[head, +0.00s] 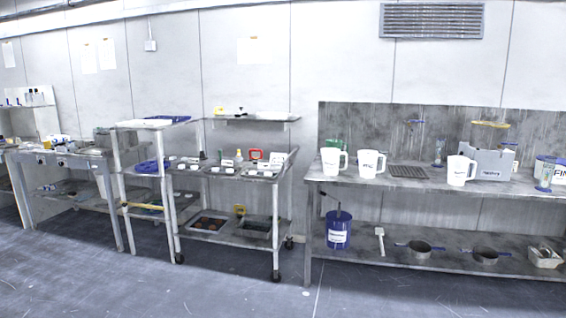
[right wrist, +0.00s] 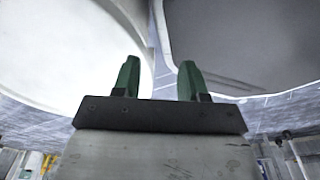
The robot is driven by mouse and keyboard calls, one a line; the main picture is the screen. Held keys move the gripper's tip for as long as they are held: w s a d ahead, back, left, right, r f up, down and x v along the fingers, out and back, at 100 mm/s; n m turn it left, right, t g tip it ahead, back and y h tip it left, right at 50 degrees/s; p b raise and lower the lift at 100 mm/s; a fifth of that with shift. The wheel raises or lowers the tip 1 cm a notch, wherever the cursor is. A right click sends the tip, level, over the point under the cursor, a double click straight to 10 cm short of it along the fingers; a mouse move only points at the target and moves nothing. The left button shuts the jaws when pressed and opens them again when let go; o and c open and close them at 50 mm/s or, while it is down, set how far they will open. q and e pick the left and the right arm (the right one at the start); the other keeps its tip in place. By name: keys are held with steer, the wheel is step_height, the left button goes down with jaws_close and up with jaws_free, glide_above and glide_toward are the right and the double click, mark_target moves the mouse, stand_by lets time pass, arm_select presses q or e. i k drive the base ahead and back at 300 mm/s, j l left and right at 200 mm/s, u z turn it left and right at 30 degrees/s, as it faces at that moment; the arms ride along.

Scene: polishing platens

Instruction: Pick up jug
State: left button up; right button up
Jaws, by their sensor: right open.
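Several white jugs with handles stand on the metal bench at the right in the head view: one at the bench's left end (head: 331,162), one labelled jug beside it (head: 370,163), and one further right (head: 458,170). All are upright. In the right wrist view my right gripper (right wrist: 158,80) is open, with its two green-tipped fingers apart and nothing visible between them. Large pale surfaces fill the area beyond the fingers; I cannot tell what they are. Neither gripper shows in the head view.
The bench (head: 420,188) also holds a dark drain grid (head: 408,172) and a grey box unit (head: 487,164). Its lower shelf carries a blue bucket (head: 339,232) and pans (head: 420,250). A wheeled cart (head: 275,262) stands to its left. The floor in front (head: 220,293) is clear.

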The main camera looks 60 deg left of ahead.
mark_target(367, 158)
steer(key=u, duration=1.4)
steer(key=j+z, duration=0.1)
steer(key=z, duration=0.85)
steer(key=k+j+z, duration=0.1)
steer(key=z, duration=0.8)
steer(key=k+z, duration=0.15)
steer(key=z, duration=0.35)
steer(key=k+z, duration=0.5)
steer(key=k+l+z, duration=0.2)
steer(key=k+z, duration=0.25)
steer(key=k+l, duration=0.4)
steer(key=u, duration=2.85)
steer(key=i, duration=0.45)
steer(key=l+z, duration=0.05)
